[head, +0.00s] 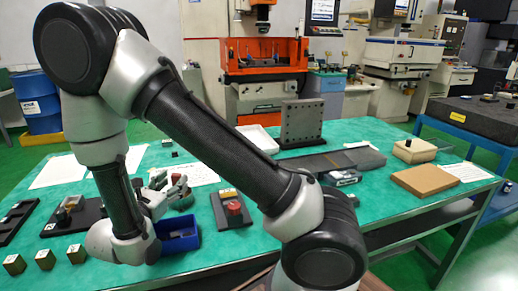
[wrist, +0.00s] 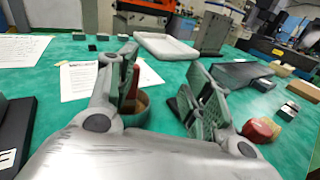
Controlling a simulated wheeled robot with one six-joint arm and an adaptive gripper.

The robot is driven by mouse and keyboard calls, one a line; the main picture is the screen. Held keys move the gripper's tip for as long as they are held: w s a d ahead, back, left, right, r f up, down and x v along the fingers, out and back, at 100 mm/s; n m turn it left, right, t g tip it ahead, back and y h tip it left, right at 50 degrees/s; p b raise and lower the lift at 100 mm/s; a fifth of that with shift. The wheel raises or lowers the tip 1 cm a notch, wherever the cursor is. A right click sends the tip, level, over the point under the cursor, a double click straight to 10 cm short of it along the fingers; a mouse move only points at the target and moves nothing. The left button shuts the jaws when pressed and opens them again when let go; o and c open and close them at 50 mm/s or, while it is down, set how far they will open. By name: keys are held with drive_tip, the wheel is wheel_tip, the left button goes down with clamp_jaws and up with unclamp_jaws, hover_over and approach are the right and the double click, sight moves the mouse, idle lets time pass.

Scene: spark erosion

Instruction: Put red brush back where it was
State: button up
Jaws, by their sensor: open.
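My gripper (wrist: 165,88) is open, with its two fingers spread wide above the green table. A red upright piece (wrist: 134,82), perhaps the red brush, shows just behind the left finger. It seems to stand in or behind a round tan holder (wrist: 137,106); the finger hides part of both, and I cannot tell whether they touch. Nothing is clearly held between the fingers. In the head view my gripper (head: 168,187) is low over the table, behind a blue bin (head: 181,243), and my arm hides part of this area.
A red round-topped object (head: 234,208) sits on a dark plate right of the bin. A white tray (head: 258,138), an upright holed plate (head: 302,122) and a brown box (head: 425,180) stand farther off. Small brass blocks (head: 45,257) line the front left. Paper sheets (head: 60,171) lie flat.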

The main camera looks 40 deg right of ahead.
drive_tip(key=s+d+r+m+g+y, duration=0.1)
drive_tip(key=s+d+r+m+g, duration=0.5)
drive_tip(key=d, duration=0.3)
drive_tip(key=s+d+r+m+g+y, duration=0.1)
drive_tip(key=s+d+r+m+g, duration=0.3)
drive_tip(key=d+r+m+g, duration=0.45)
drive_tip(key=s+d+r+m+t+y, duration=0.1)
drive_tip(key=s+r+m+t+y, duration=0.2)
drive_tip(key=s+m+t+y, duration=0.4)
drive_tip(key=s+m+y, duration=0.3)
drive_tip(key=s+y, duration=0.1)
drive_tip(key=s, duration=0.4)
drive_tip(key=shift+m, duration=0.35)
drive_tip(key=shift+d, duration=0.1)
